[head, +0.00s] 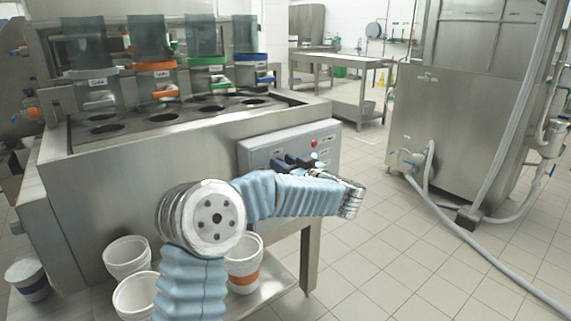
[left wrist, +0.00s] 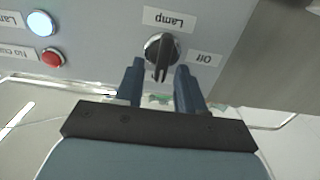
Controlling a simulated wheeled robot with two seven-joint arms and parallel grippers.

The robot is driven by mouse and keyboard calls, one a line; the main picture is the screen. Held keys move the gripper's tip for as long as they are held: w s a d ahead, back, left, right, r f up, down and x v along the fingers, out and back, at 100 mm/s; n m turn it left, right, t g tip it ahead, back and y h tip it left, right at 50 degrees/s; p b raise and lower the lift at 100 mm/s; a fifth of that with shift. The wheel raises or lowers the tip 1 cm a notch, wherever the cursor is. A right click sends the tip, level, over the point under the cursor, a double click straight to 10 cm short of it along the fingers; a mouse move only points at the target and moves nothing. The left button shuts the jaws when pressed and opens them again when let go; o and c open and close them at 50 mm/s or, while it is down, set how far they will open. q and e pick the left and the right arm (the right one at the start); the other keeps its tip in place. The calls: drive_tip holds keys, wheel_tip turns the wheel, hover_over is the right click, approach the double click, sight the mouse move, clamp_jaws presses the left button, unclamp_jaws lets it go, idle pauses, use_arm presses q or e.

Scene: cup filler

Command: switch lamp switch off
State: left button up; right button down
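The lamp switch (left wrist: 161,50) is a black rotary knob on the grey control panel. In the left wrist view it sits between an upside-down "Lamp" label (left wrist: 170,19) and an "Off" label (left wrist: 203,59). Its raised grip points down in the picture, towards my gripper. My left gripper (left wrist: 159,68) is open, with one dark blue finger on each side of the knob's grip; I cannot tell whether either touches it. In the head view the left gripper (head: 293,162) is at the control box, and my arm and fingers hide the switch. My right gripper is not in view.
The control box (head: 262,152) carries a red button (head: 313,143). In the left wrist view a bluish-white lamp (left wrist: 41,23) appears lit, beside a red one (left wrist: 52,59). White buckets (head: 127,257) stand below the machine. The floor to the right is open, with a hose (head: 505,262) across it.

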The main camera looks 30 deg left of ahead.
use_arm(q)
clamp_jaws()
drive_tip(key=shift+s+a+f+n+b, duration=0.1)
drive_tip(key=shift+s+f+n+b, duration=0.2)
drive_tip(key=shift+n+b, duration=2.5)
drive_tip(key=shift+s+a+f+n+b, duration=0.1)
drive_tip(key=shift+s+f+n+b, duration=0.25)
drive_tip(key=shift+n+b, duration=2.5)
drive_tip(key=shift+s+a+f+n+b, duration=0.15)
drive_tip(key=shift+f+n+b, duration=0.25)
drive_tip(key=shift+n+b, duration=2.4)
drive_tip(key=shift+d+n+p, duration=0.1)
drive_tip(key=shift+n+p, duration=0.25)
drive_tip(key=shift+n, duration=0.2)
